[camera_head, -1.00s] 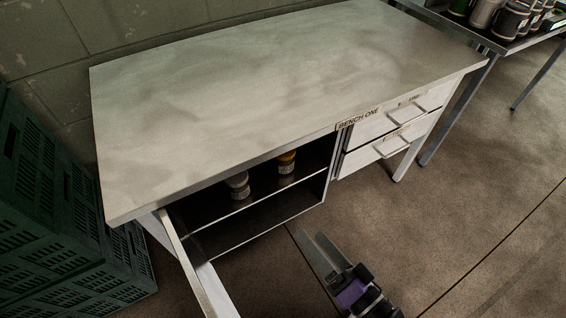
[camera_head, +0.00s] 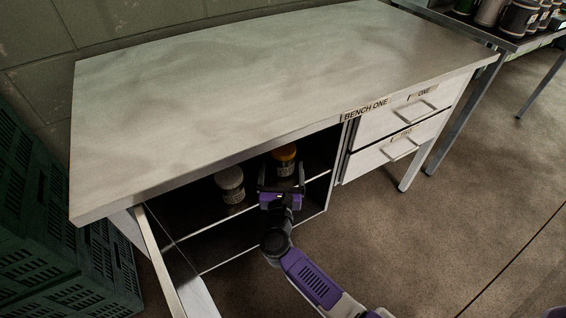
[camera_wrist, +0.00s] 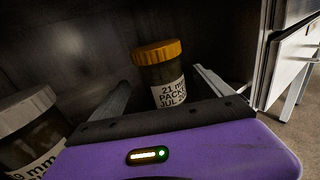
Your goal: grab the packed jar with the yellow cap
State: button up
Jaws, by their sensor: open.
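The jar with the yellow cap (camera_head: 285,154) stands upright on the upper shelf inside the open bench cupboard. In the wrist view the yellow-capped jar (camera_wrist: 161,76) has a white label reading "21 mm PACKED JUL", partly cut off by my gripper. My gripper (camera_head: 282,172) is at the cupboard opening, in front of this jar. In the wrist view my gripper (camera_wrist: 168,88) is open, with one finger on each side of the jar, and its lower part is hidden. I cannot tell whether the fingers touch it.
A grey-capped jar (camera_head: 230,184) stands left on the same shelf; it shows at lower left in the wrist view (camera_wrist: 30,125). The cupboard door (camera_head: 165,262) hangs open at left. Drawers (camera_head: 400,115) are at right. The benchtop (camera_head: 270,75) is clear. Green crates (camera_head: 50,220) stand left.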

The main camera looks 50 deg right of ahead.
jog(key=shift+b+x, duration=0.45)
jog(key=shift+x, duration=3.15)
jog(key=shift+f, duration=0.1)
jog(key=c, duration=1.7)
jog(key=shift+c, duration=0.8)
